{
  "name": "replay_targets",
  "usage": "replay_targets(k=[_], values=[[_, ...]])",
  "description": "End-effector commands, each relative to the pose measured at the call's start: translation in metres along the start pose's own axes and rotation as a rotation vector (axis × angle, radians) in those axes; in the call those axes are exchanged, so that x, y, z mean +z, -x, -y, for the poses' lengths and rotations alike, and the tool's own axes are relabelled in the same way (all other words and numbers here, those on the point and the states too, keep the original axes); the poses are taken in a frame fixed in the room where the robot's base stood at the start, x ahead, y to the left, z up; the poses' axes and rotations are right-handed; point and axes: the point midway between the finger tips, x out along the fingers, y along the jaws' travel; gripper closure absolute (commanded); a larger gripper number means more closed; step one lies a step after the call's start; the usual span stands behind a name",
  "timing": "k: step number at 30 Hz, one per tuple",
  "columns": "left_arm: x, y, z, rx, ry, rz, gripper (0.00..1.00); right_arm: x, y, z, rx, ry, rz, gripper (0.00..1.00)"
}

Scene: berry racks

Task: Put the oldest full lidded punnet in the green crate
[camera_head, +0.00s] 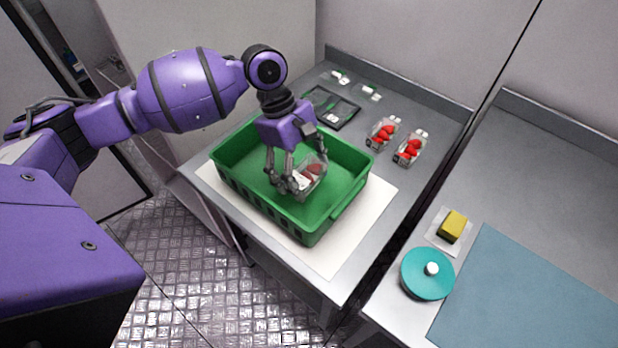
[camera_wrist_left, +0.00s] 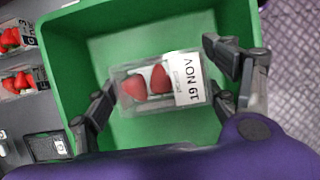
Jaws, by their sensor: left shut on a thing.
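The green crate (camera_head: 330,215) stands on a white mat on the grey counter. My left gripper (camera_head: 297,186) is inside the crate's opening, shut on a clear punnet (camera_head: 317,172) with red berries. In the left wrist view the punnet (camera_wrist_left: 150,86) lies between the fingers of the left gripper (camera_wrist_left: 160,92), and its label reads "19 NOV". The green crate (camera_wrist_left: 72,62) surrounds it in that view; I cannot tell whether the punnet touches the crate floor. Two more berry punnets stand behind the crate, the left one (camera_head: 383,132) and the right one (camera_head: 410,149). My right gripper is not in view.
A dark tray (camera_head: 332,107) and small clear containers (camera_head: 366,91) lie at the back of the counter. The crate around the held punnet looks empty.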

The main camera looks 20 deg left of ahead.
Motion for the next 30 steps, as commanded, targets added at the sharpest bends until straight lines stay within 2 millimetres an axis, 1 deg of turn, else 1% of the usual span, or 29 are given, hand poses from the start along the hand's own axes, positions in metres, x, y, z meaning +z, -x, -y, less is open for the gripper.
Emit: replay_targets(k=[5,7,11,13,24,25,28,29,30], values=[[0.001,-0.009,-0.007,0.002,-0.002,0.0,0.51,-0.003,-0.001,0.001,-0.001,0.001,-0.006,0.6],[0.002,-0.015,-0.011,0.003,-0.003,0.0,0.51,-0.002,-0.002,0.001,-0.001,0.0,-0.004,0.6],[-0.007,-0.035,-0.01,0.0,0.0,-0.001,0.51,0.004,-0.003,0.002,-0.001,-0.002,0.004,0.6],[-0.01,-0.042,-0.011,0.002,-0.001,-0.001,0.51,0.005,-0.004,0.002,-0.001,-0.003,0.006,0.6],[-0.011,-0.044,-0.011,0.004,-0.003,-0.002,0.51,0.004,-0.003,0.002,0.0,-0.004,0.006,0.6],[-0.011,-0.044,-0.011,0.004,-0.004,-0.002,0.19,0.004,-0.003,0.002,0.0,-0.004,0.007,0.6],[-0.011,-0.044,-0.011,0.004,-0.003,-0.002,0.06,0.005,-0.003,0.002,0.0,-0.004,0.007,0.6],[-0.011,-0.044,-0.011,0.003,-0.003,-0.002,0.03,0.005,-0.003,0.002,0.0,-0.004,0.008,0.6],[-0.012,-0.044,-0.011,0.003,-0.003,-0.002,0.03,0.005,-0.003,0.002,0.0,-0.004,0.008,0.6]])
